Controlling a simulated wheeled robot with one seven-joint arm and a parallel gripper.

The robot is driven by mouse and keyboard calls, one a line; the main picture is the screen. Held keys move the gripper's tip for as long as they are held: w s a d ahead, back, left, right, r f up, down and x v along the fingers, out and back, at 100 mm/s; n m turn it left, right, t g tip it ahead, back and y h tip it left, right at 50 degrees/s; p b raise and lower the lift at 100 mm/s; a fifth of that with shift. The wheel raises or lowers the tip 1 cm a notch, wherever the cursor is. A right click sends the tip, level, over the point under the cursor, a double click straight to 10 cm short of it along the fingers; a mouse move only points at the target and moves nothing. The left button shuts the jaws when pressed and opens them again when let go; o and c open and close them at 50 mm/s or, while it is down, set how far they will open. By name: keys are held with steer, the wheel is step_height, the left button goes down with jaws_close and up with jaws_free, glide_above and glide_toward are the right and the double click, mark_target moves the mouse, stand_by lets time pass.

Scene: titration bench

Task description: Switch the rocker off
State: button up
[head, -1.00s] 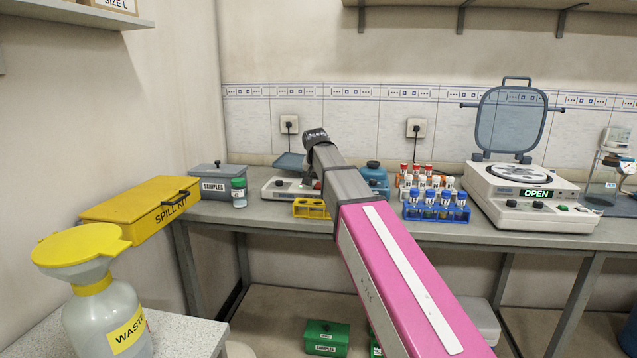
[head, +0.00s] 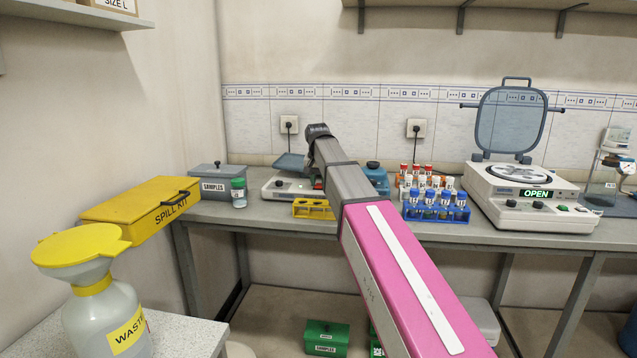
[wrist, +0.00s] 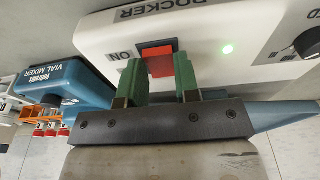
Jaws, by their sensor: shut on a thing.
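The rocker (head: 278,187) is a white machine at the left of the back bench, partly hidden by my arm in the head view. In the wrist view the rocker's white front (wrist: 215,30) fills the top. Its red switch (wrist: 158,57) sits beside the word ON. The exact contact is hard to see. In the head view my gripper is hidden behind my arm.
A blue vial mixer (wrist: 92,85) stands close left of my gripper in the wrist view. A yellow rack (head: 313,209) lies in front of the rocker. Tube racks (head: 437,212) and an open centrifuge (head: 530,195) stand further right. A green-capped jar (head: 238,193) stands at the left.

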mark_target(318, 186)
steer(key=shift+w+g, duration=0.1)
steer(key=shift+g, duration=0.2)
steer(key=o, duration=0.9)
steer(key=shift+r, duration=0.1)
steer(key=shift+s+a+r, duration=0.1)
steer(key=shift+s+r, duration=0.1)
steer(key=shift+r, duration=1.6)
steer(key=shift+s+d+r, duration=0.1)
steer(key=shift+s+r, duration=0.05)
steer(key=shift+r, duration=1.6)
steer(key=shift+s+a+r, duration=0.1)
steer(key=shift+s+r, duration=0.1)
steer(key=shift+r, duration=1.6)
